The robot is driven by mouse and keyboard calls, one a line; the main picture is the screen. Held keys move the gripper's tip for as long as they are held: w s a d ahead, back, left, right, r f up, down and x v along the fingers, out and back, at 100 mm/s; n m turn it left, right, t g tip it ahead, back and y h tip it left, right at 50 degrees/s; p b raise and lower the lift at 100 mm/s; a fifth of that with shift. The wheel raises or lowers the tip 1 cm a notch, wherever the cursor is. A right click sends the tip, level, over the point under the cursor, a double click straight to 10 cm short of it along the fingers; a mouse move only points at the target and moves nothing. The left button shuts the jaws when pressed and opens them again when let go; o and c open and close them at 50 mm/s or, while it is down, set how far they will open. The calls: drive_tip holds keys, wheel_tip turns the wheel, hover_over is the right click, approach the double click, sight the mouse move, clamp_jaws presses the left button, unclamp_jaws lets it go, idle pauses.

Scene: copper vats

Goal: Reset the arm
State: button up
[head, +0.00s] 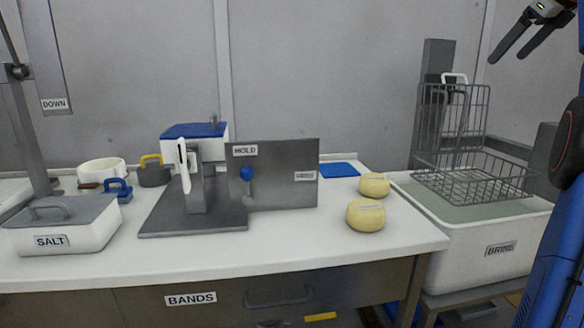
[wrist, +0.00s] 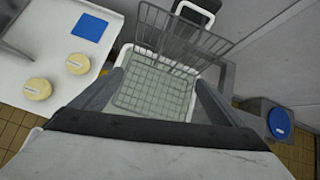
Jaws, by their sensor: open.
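My gripper (head: 524,38) shows at the top right of the head view, raised high with its two dark fingers apart and nothing between them. In the wrist view my gripper (wrist: 160,95) points down over the wire basket, its fingers spread on either side. The wire basket (head: 470,180) hangs at the brine tub (head: 495,248), with its tall back against a grey post. The basket (wrist: 155,90) looks empty in the wrist view. My blue arm runs down the right edge of the head view.
Two pale cheeses (head: 366,214) (head: 374,185) sit at the table's right end near a blue mat (head: 340,169). A mold press with a grey panel (head: 285,178) stands mid-table. A salt box (head: 62,226) is at left. A blue-lidded bin (wrist: 279,123) stands right of the tub.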

drive_tip(key=s+a+f+n+g, duration=0.1)
drive_tip(key=s+a+f+n, duration=0.4)
drive_tip(key=a, duration=0.4)
drive_tip(key=s+a+f+n, duration=0.2)
drive_tip(key=a+f+n, duration=0.3)
drive_tip(key=a+f, duration=0.3)
drive_tip(key=s+a+f+n+g, duration=0.1)
drive_tip(key=s+a+f+n, duration=0.4)
drive_tip(key=a, duration=0.4)
drive_tip(key=s+a+f+n, duration=0.3)
drive_tip(key=s+f+n, duration=0.2)
drive_tip(key=f, duration=0.6)
drive_tip(key=s+a+f+n+g, duration=0.1)
drive_tip(key=s+a+f+n, duration=0.3)
drive_tip(key=s+f, duration=0.5)
drive_tip(key=s+a+f+n, duration=0.3)
drive_tip(key=s+f+n, duration=0.4)
drive_tip(key=f, duration=0.7)
drive_tip(key=shift+s+a+f+n+g+h, duration=0.15)
drive_tip(key=shift+s+a+n+g+h, duration=0.2)
drive_tip(key=shift+n, duration=0.35)
